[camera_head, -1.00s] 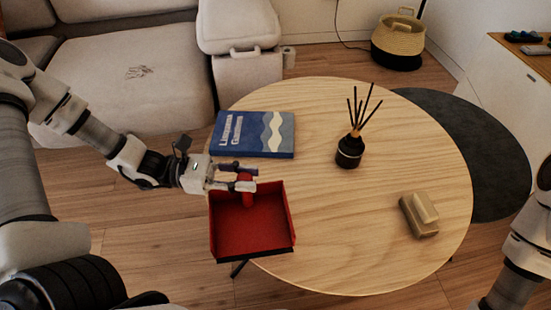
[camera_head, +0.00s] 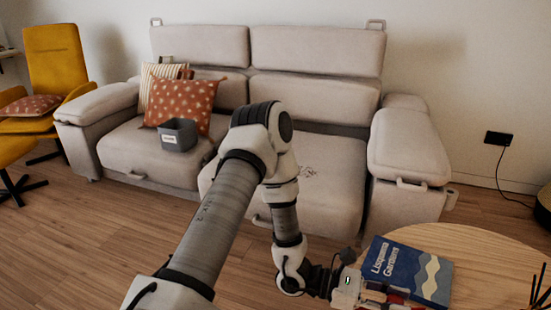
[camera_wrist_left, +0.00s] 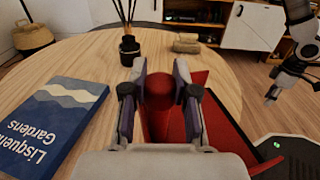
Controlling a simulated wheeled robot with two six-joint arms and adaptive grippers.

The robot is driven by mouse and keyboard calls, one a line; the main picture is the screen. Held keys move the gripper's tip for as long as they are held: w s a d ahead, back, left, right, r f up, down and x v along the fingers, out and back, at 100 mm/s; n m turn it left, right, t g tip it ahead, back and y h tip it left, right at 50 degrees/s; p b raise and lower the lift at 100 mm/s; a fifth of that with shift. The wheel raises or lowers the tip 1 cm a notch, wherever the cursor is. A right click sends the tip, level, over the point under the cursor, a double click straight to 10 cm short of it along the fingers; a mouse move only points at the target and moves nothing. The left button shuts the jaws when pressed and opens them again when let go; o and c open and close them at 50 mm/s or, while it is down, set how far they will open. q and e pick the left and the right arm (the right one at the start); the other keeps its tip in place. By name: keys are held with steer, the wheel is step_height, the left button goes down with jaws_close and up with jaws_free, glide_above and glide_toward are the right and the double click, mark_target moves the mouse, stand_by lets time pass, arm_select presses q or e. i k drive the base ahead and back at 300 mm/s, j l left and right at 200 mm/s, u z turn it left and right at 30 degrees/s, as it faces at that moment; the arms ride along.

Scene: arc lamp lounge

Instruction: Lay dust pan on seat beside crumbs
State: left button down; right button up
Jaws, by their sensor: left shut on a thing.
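The red dust pan (camera_wrist_left: 222,122) is at the near edge of the round wooden table in the left wrist view; I cannot tell whether it touches the tabletop. My left gripper (camera_wrist_left: 160,88) is shut on its red handle. In the head view this gripper (camera_head: 385,296) is at the bottom edge, and most of the pan is out of frame. The crumbs (camera_head: 307,172) are a small dark patch on the right seat (camera_head: 326,196) of the beige sofa, partly beside my left arm. My right gripper (camera_wrist_left: 279,88) shows small at the right of the wrist view; its jaws are unclear.
A blue book (camera_head: 408,272) and a black reed diffuser (camera_wrist_left: 130,48) are on the table (camera_head: 480,245). A tan block (camera_wrist_left: 186,43) lies farther back. A grey bin (camera_head: 178,135) and cushions (camera_head: 183,103) occupy the left seat. Open floor lies between sofa and table.

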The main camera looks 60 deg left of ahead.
mark_target(312, 154)
steer(key=j+z, duration=0.1)
steer(key=j, duration=0.35)
steer(key=k+j+z, duration=0.1)
steer(key=j, duration=0.35)
steer(key=k+j+z, duration=0.1)
steer(key=j, duration=0.35)
steer(key=k+j+z, duration=0.1)
steer(key=j, duration=0.35)
steer(key=k+j+z, duration=0.1)
steer(key=j, duration=0.3)
steer(key=i+j+z, duration=0.1)
steer(key=j, duration=0.5)
steer(key=i+j+z, duration=0.1)
steer(key=j, duration=0.5)
steer(key=i+j+z, duration=0.1)
steer(key=j, duration=0.5)
steer(key=i+j+z, duration=0.1)
steer(key=j, duration=0.55)
steer(key=i, duration=0.1)
